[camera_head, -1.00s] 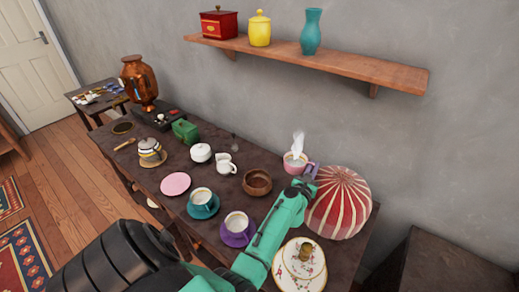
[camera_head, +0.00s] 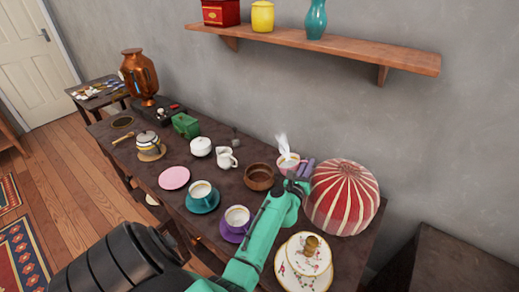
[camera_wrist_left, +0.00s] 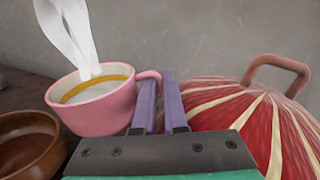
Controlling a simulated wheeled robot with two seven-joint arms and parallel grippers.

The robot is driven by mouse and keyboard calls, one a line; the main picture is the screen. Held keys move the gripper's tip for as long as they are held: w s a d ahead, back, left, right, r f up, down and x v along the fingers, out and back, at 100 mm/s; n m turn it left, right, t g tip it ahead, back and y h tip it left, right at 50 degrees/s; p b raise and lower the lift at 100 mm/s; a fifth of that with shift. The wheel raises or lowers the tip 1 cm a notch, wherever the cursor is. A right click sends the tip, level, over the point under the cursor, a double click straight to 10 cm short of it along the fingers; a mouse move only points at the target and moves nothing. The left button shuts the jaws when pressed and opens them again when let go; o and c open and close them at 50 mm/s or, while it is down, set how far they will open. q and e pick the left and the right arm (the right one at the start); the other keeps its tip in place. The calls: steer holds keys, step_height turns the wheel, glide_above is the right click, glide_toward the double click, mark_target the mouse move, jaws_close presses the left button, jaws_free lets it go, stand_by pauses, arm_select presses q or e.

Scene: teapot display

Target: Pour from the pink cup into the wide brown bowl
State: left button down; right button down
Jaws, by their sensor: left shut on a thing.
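The pink cup (camera_head: 288,163) is upright at the back right of the table, with white steam rising from it. In the left wrist view the pink cup (camera_wrist_left: 100,103) has a gold band inside its rim and pale liquid within. My left gripper (camera_head: 303,171) is shut on its handle, at the cup's right side; its purple fingers also show in the left wrist view (camera_wrist_left: 163,100). The wide brown bowl (camera_head: 259,178) stands just left of the cup, and its rim shows at the left of the wrist view (camera_wrist_left: 28,140). My right gripper is out of view.
A red and cream striped cosy (camera_head: 343,198) stands close to the right of my left gripper. A wooden shelf (camera_head: 320,48) juts from the wall above.

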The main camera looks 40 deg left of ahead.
mark_target(297, 157)
arm_select(q)
steer(key=a+n, duration=0.1)
steer(key=s+a+n, duration=0.1)
steer(key=a+n, duration=0.1)
steer(key=shift+s+a+r+n+t, duration=0.3)
steer(key=shift+s+a+n+t, duration=0.1)
steer(key=shift+s+a+f+b, duration=0.1)
steer(key=shift+s+a+b, duration=0.05)
steer(key=shift+b, duration=0.25)
steer(key=shift+s+a+n, duration=0.1)
steer(key=shift+n, duration=0.3)
steer(key=shift+a+r+y, duration=0.15)
steer(key=shift+r+y, duration=0.05)
steer(key=shift+y, duration=0.2)
steer(key=shift+n, duration=0.3)
steer(key=shift+s+a+r+n, duration=0.1)
steer(key=shift+a+r+n, duration=0.1)
steer(key=shift+r+n, duration=0.1)
steer(key=shift+s+a+n, duration=0.1)
steer(key=shift+a+n, duration=0.15)
steer(key=shift+n, duration=0.15)
